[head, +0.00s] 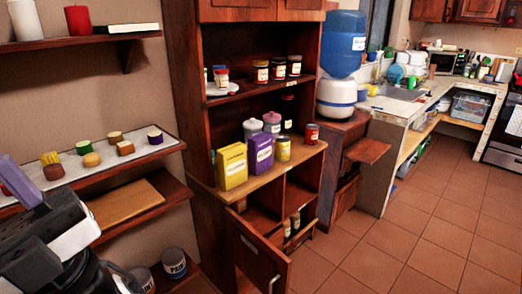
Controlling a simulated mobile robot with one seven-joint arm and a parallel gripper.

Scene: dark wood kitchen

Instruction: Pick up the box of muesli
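Two boxes stand upright side by side on the middle shelf of the dark wood cabinet (223,197) in the head view. One is a yellow box (232,167) and the other a purple box (260,153) just to its right. Their labels are too small to read, so I cannot tell which is the muesli. My arm is at the lower left, well apart from both boxes. My gripper (22,184) appears at its upper end, near the left wall shelves. Its fingers are not clear enough to show whether it is open or shut.
Canisters (272,122) stand behind the boxes, and a yellow-labelled jar (283,149) stands to their right. A cabinet door (258,254) hangs open below. Left wall shelves (160,147) hold several small items. The tiled floor (400,245) at right is clear.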

